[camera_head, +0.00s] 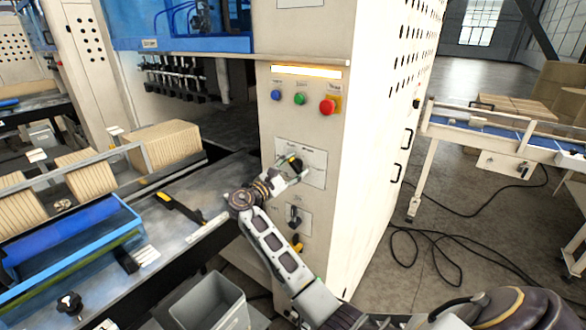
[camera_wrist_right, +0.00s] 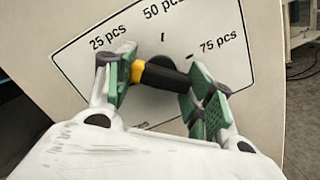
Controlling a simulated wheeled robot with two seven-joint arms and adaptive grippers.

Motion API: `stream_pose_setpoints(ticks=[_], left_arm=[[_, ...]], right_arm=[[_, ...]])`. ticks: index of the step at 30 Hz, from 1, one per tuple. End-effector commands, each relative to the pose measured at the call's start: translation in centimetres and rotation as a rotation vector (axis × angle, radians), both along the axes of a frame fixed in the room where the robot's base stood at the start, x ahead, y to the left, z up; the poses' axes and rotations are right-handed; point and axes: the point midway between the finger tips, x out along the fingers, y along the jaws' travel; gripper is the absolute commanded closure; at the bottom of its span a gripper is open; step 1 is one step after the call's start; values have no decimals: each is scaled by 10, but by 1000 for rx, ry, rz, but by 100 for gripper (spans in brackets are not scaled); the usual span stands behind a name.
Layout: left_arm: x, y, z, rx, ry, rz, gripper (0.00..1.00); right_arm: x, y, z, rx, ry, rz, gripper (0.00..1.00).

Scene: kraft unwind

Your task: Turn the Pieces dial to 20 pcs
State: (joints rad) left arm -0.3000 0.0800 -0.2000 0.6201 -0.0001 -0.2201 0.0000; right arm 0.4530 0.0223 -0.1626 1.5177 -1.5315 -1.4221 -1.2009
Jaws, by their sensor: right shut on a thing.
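The Pieces dial is a black knob with a yellow end (camera_wrist_right: 160,75), set on a white scale plate (camera_wrist_right: 232,62) that reads 25 pcs, 50 pcs and 75 pcs. No 20 pcs label shows, and the plate's lower part is hidden. In the right wrist view, my right gripper (camera_wrist_right: 165,85) is shut on the knob, with green fingers at its two ends. The yellow end points left, below the 25 pcs label; its exact mark is hidden by a finger. In the head view, my right gripper (camera_head: 291,170) covers part of the plate (camera_head: 316,160). My left gripper is not in view.
Blue, green (camera_head: 299,98) and red (camera_head: 327,107) buttons sit above the plate on the cabinet. A black switch (camera_head: 294,215) is below it. A workbench with kraft stacks (camera_head: 165,143) is on the left. A conveyor (camera_head: 480,122) is on the right, beyond open floor with cables.

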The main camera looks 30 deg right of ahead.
Motion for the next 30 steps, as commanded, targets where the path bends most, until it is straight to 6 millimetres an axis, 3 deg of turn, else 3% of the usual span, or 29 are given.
stream_pose_setpoints(ticks=[16,30], left_arm=[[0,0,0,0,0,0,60],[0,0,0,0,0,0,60]], right_arm=[[0,0,1,-12,26,1,70],[-1,0,0,-113,269,2,70]])
